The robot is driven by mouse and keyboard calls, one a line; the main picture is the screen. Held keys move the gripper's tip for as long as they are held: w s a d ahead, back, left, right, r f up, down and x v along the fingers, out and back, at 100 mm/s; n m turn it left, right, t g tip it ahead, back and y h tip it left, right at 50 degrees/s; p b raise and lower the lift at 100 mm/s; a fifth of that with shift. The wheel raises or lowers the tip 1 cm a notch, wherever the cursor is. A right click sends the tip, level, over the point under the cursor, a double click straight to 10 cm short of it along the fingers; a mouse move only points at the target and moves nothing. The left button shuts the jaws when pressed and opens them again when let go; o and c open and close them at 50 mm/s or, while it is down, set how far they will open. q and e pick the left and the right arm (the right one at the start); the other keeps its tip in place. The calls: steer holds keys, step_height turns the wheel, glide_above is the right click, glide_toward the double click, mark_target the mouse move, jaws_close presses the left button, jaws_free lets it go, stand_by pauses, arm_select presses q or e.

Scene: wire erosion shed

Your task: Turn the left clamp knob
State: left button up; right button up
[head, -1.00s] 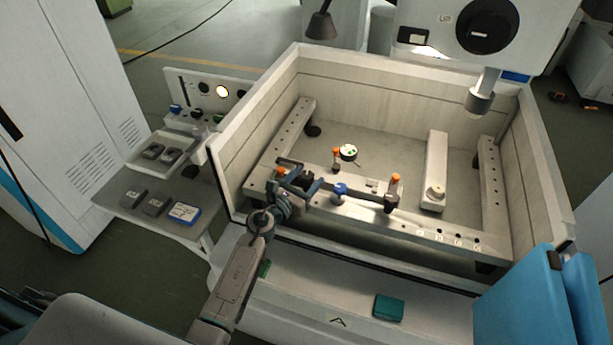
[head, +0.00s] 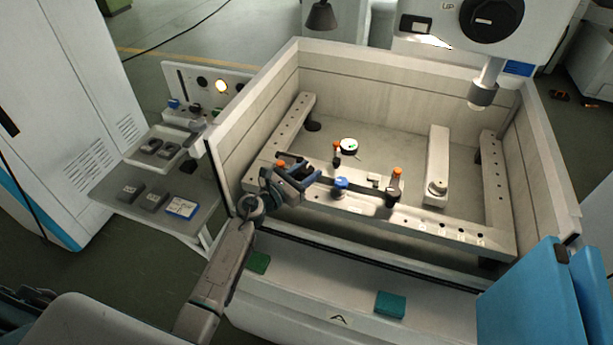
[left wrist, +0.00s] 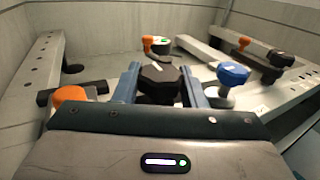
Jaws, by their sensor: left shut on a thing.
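The left clamp knob, dark and lobed with a white mark on top, sits between the two blue fingers of my left gripper (left wrist: 160,88) in the left wrist view, where the knob's top (left wrist: 162,71) shows. The fingers are shut on its sides. In the head view my left gripper (head: 305,179) reaches over the front rail (head: 415,215) at its left part and hides most of the knob. A blue knob (head: 341,183) stands on the rail to the right, apart from the gripper; it also shows in the left wrist view (left wrist: 232,73). My right gripper is not in view.
An orange-topped part (left wrist: 70,95) is close to my left finger. Another orange-topped clamp (head: 395,185) stands further right on the rail. The tank wall (head: 225,180) rises at the left. A teal block (head: 390,305) lies on the front ledge.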

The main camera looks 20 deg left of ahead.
arm_select(q)
steer(key=shift+m+g+h+b, duration=0.3)
steer(key=shift+m+g+h, duration=0.15)
steer(key=shift+h, duration=0.25)
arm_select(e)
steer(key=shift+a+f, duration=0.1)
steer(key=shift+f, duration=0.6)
arm_select(q)
steer(key=o, duration=1)
steer(key=shift+s, duration=0.1)
steer(key=b+v, duration=0.4)
steer(key=v, duration=0.6)
steer(key=shift+s+a, duration=0.2)
steer(key=shift+s, duration=0.05)
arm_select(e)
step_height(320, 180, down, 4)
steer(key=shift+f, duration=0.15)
arm_select(q)
steer(key=shift+c, duration=0.2)
